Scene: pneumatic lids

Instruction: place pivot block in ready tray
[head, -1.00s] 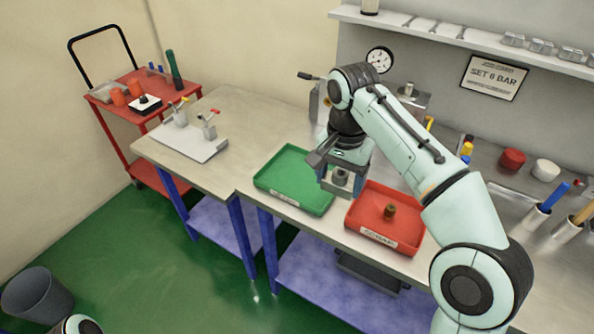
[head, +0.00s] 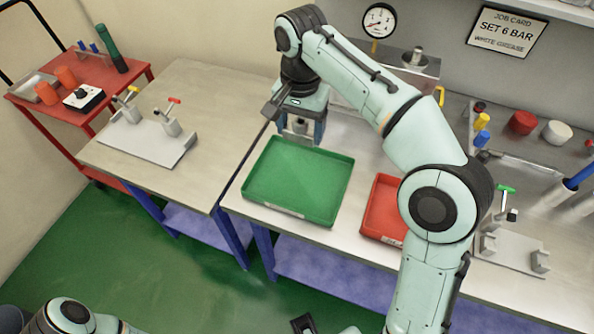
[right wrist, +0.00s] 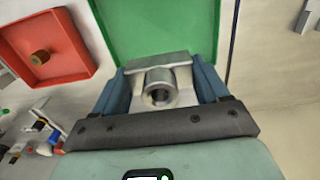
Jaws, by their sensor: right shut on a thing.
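My right gripper (head: 298,128) is shut on the pivot block (right wrist: 160,88), a grey metal block with a round bored boss. In the head view the block (head: 299,126) shows partly between the fingers, at the back edge of the green tray (head: 262,192). In the right wrist view the block overlaps the edge of the green tray (right wrist: 150,25). I cannot tell its height above the bench. The green tray looks empty, and its front label is too small to read.
A grey plate with clamps (head: 150,142) lies on the left table. A gauge (head: 379,20) stands behind.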

